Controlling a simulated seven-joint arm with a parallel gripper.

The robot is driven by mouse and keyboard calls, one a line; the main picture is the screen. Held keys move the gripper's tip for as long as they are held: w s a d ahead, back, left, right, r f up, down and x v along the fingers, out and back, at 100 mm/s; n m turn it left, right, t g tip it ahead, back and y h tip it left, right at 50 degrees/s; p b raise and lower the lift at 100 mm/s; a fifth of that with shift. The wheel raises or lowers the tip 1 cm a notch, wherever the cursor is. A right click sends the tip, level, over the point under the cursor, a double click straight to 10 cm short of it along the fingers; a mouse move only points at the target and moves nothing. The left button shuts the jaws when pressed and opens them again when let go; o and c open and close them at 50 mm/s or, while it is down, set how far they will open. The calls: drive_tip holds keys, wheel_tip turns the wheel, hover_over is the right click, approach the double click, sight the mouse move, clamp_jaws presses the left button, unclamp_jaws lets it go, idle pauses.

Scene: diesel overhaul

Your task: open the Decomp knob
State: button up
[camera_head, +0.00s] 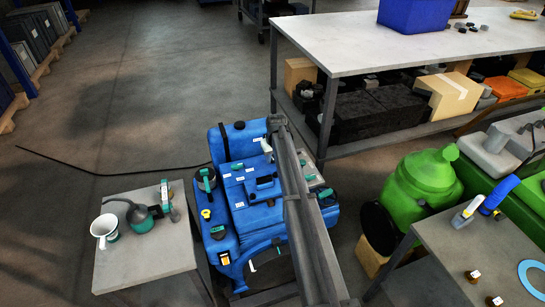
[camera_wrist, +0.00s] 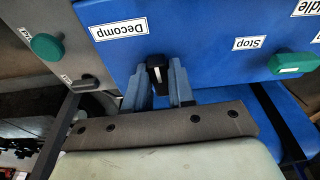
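The Decomp knob (camera_wrist: 157,72) is a small black knob with a pale line on it, on a blue panel. Its white label "Decomp" (camera_wrist: 119,28) shows upside down, up and left of it in the wrist view. My gripper (camera_wrist: 159,82) has one finger on each side of the knob, very close to it. Whether the fingers touch the knob is unclear. In the head view the blue engine unit (camera_head: 240,192) stands in the middle, partly hidden by my arm; the knob and my fingertips cannot be made out there.
A teal Stop knob (camera_wrist: 291,64) is to the right on the same panel. A teal round knob (camera_wrist: 47,46) and a dark handle sit on a grey panel at left. A small table (camera_head: 145,257) with a mug (camera_head: 104,228) and a green tank (camera_head: 424,183) flank the engine.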

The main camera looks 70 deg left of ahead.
drive_tip(key=o, duration=0.4)
drive_tip(key=shift+r, duration=0.15)
drive_tip(key=shift+r, duration=2.65)
wheel_tip(320, 180, up, 4)
drive_tip(key=shift+f, duration=0.1)
